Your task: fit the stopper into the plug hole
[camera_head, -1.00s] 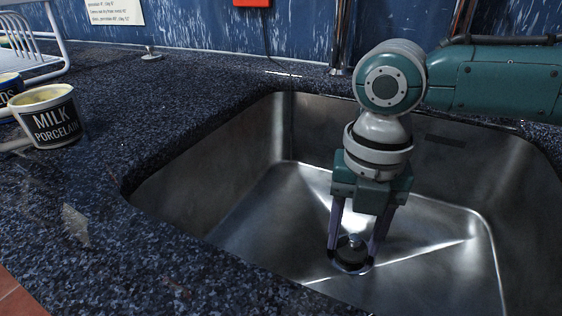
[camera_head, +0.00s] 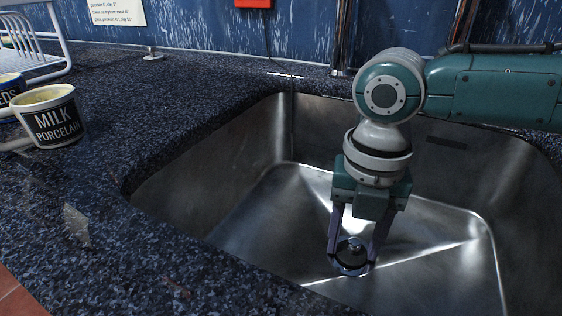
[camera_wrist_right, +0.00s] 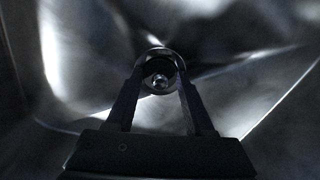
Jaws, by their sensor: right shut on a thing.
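My right gripper (camera_head: 353,258) reaches down into the steel sink, its two fingers on either side of the stopper (camera_head: 354,245). It is shut on the stopper, a dark disc with a small shiny knob. A bright metal ring, apparently the rim of the plug hole (camera_head: 352,272), shows just around and below the disc at the sink floor. In the right wrist view the stopper (camera_wrist_right: 160,82) sits between the fingertips, with the ring (camera_wrist_right: 158,52) curving behind it. I cannot tell whether the stopper is seated or just above the hole. My left gripper is not in view.
The sink (camera_head: 225,170) has steep steel walls around my right arm. Dark speckled worktop (camera_head: 190,260) borders it.

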